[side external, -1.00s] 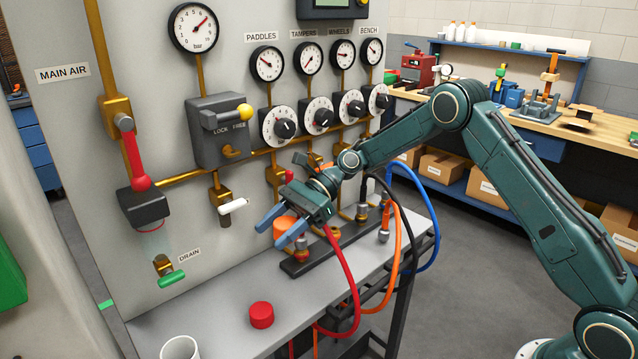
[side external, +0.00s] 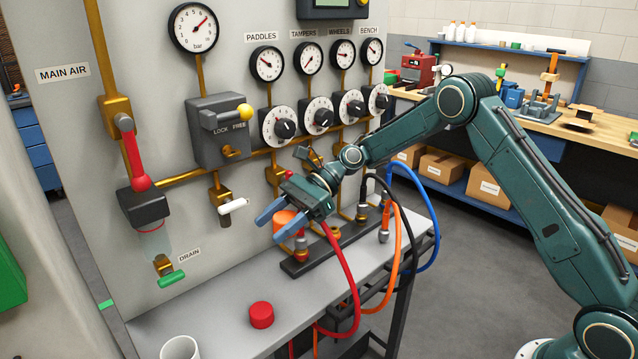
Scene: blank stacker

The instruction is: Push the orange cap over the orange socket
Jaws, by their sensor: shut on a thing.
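My gripper (side external: 272,230) is over the near end of the dark rail on the grey bench, its two blue fingers pointing left and down. It is shut on the orange cap (side external: 285,221), which shows between the fingers and is partly covered by them. A red and metal fitting (side external: 301,247) stands on the rail just below and right of the cap. I cannot make out the orange socket. I cannot tell whether the cap touches anything under it.
A red cap (side external: 261,315) and a white cup (side external: 180,348) are on the front of the bench. Red, orange (side external: 397,250), black and blue hoses loop off its right side. The panel with valves and dials stands close behind my gripper.

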